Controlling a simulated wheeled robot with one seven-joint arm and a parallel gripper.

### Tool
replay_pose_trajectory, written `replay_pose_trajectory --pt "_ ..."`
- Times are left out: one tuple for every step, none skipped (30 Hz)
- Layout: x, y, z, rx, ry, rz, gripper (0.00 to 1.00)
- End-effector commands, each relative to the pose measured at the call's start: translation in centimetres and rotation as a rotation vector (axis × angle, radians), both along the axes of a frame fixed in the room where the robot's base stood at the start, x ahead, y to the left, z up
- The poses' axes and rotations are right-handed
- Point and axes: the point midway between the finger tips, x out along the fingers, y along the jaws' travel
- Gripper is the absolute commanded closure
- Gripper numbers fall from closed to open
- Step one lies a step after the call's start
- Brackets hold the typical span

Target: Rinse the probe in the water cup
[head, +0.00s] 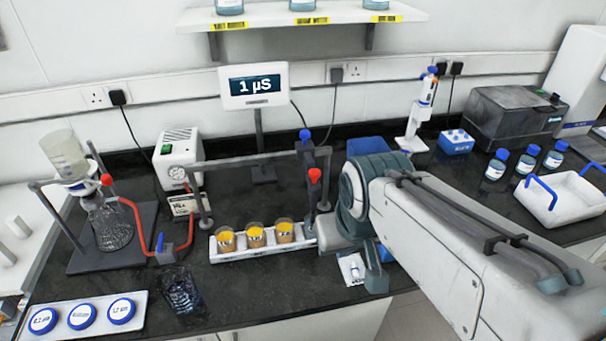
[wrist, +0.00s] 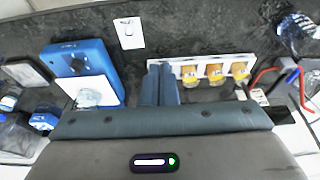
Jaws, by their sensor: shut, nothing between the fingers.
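My gripper (wrist: 160,70) is shut and empty. In the wrist view its fingers lie together beside the end of the white tray. A clear vessel (wrist: 88,97) sits on the white plate of a blue box (wrist: 92,58). I cannot tell which is the water cup.
The white tray (head: 230,257) holds three yellow-filled cups below the rail stand (head: 240,160). A meter (head: 253,87) reads 1 µS. A filter flask (head: 110,228) with a red hose stands left. A small white card (head: 352,269) lies near the front edge.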

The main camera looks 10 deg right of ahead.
Motion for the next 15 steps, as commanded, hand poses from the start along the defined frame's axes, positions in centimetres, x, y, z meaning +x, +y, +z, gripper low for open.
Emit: replay_pose_trajectory --pt "0.0 0.0 0.0 0.0 0.0 0.0 1.0" --pt "0.0 0.0 0.0 0.0 0.0 0.0 1.0" --pt "0.0 0.0 0.0 0.0 0.0 0.0 1.0" --pt "0.0 0.0 0.0 0.0 0.0 0.0 1.0" --pt "0.0 0.0 0.0 0.0 0.0 0.0 1.0" --pt "0.0 0.0 0.0 0.0 0.0 0.0 1.0" --pt "0.0 0.0 0.0 0.0 0.0 0.0 1.0" --pt "0.0 0.0 0.0 0.0 0.0 0.0 1.0" --pt "0.0 0.0 0.0 0.0 0.0 0.0 1.0" --pt "0.0 0.0 0.0 0.0 0.0 0.0 1.0" --pt "0.0 0.0 0.0 0.0 0.0 0.0 1.0" --pt "0.01 0.0 0.01 0.0 0.0 0.0 0.92" --pt "0.05 0.0 0.07 0.0 0.0 -0.001 0.83" --pt "0.21 0.01 0.23 -0.001 0.0 -0.004 0.75" --pt "0.61 0.03 0.63 -0.001 -0.002 -0.012 0.64"
